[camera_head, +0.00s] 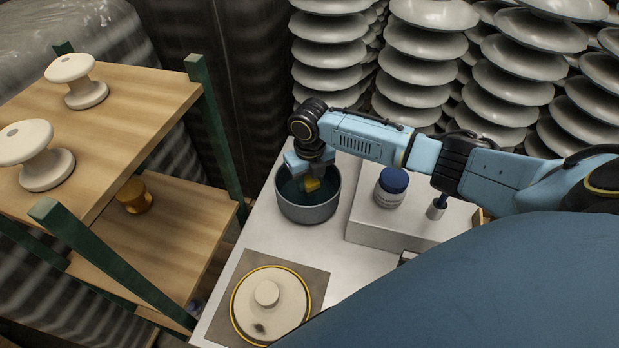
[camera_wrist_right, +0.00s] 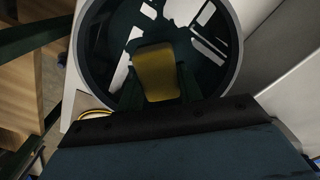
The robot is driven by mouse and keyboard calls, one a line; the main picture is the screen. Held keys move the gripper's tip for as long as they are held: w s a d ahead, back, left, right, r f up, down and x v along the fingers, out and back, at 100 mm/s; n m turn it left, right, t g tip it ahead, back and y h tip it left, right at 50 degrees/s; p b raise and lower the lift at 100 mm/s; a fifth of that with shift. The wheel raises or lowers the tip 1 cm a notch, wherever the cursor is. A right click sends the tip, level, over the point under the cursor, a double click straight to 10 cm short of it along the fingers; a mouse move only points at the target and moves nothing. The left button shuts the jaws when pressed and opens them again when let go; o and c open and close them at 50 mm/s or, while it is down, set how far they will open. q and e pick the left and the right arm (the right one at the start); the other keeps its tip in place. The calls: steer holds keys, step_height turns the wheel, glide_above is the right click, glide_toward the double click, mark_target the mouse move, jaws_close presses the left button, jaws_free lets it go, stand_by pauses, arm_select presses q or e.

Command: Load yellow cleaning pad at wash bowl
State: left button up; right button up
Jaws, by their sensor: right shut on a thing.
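The wash bowl (camera_head: 308,211) is a round grey bowl with dark liquid, standing on the white table. My right gripper (camera_head: 309,181) points down into the bowl and is shut on the yellow cleaning pad (camera_head: 312,184). In the right wrist view the pad (camera_wrist_right: 154,72) shows between the dark fingers of the gripper (camera_wrist_right: 160,88), over the dark, reflecting liquid inside the bowl (camera_wrist_right: 233,62). I cannot tell whether the pad touches the liquid. My left gripper is not in view.
A white disc-shaped insulator (camera_head: 284,304) with a dark spot lies on a grey mat (camera_head: 240,268) in front of the bowl. A blue-capped jar (camera_head: 391,188) stands on a raised white block (camera_head: 372,229) to the right. A wooden shelf (camera_head: 140,95) holds white insulators at left.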

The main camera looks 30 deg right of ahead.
mark_target(310, 203)
steer(key=shift+f+b, duration=2.55)
steer(key=shift+f, duration=0.25)
steer(key=shift+f, duration=0.45)
steer(key=shift+s+f, duration=0.1)
stand_by(0.3)
step_height(310, 203, up, 7)
steer(key=p, duration=0.7)
stand_by(0.3)
stand_by(0.4)
